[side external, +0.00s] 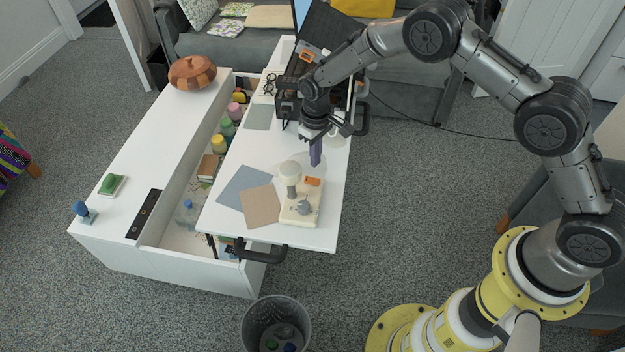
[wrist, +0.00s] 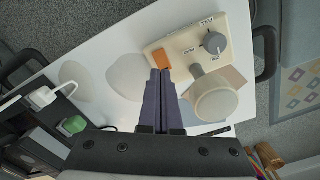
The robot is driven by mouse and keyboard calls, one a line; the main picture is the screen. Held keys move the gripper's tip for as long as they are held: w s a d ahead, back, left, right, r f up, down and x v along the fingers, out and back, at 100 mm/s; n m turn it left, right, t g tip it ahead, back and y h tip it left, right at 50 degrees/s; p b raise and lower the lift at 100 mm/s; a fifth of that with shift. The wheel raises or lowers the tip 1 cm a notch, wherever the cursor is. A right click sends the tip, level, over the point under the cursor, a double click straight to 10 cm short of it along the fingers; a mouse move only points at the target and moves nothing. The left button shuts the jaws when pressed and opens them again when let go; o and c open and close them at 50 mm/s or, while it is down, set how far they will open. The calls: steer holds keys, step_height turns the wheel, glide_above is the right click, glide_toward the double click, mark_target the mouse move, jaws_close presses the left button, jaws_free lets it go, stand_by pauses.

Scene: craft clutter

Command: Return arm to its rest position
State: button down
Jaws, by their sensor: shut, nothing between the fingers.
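My gripper (side external: 315,163) is shut and empty, pointing down over the table's right part. Its purple fingers (wrist: 160,72) are pressed together in the wrist view. Their tips are close to the orange switch (side external: 312,181) on a cream device (side external: 301,218). The switch also shows in the wrist view (wrist: 159,57), just past the tips; I cannot tell whether they touch. My arm reaches in from the right, bent high above the floor.
A blue-grey sheet (side external: 243,188) and a brown sheet (side external: 260,207) lie left of the device. An open compartment with bottles (side external: 218,144) runs beside the tabletop. Dark equipment (side external: 330,40) stands at the back. A wire bin (side external: 275,325) stands in front.

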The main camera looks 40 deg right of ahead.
steer(key=w+d+r+t, duration=0.1)
steer(key=d+r+t, duration=0.1)
steer(key=r, duration=0.7)
steer(key=w+d+r+t, duration=0.1)
steer(key=w+r, duration=0.1)
steer(key=r, duration=0.6)
steer(key=s+d+r+m+t, duration=0.15)
steer(key=s+r, duration=0.25)
steer(key=r, duration=0.4)
steer(key=s+d+r+t, duration=0.1)
steer(key=s+d+r, duration=0.2)
steer(key=s+r, duration=0.35)
steer(key=s+d+r+t, duration=0.15)
steer(key=s+r, duration=0.25)
steer(key=s, duration=0.4)
steer(key=s+d+r, duration=0.2)
steer(key=s+r, duration=0.2)
steer(key=s, duration=0.4)
steer(key=s+d+f+m+g, duration=0.1)
steer(key=s+f, duration=0.7)
steer(key=s, duration=0.4)
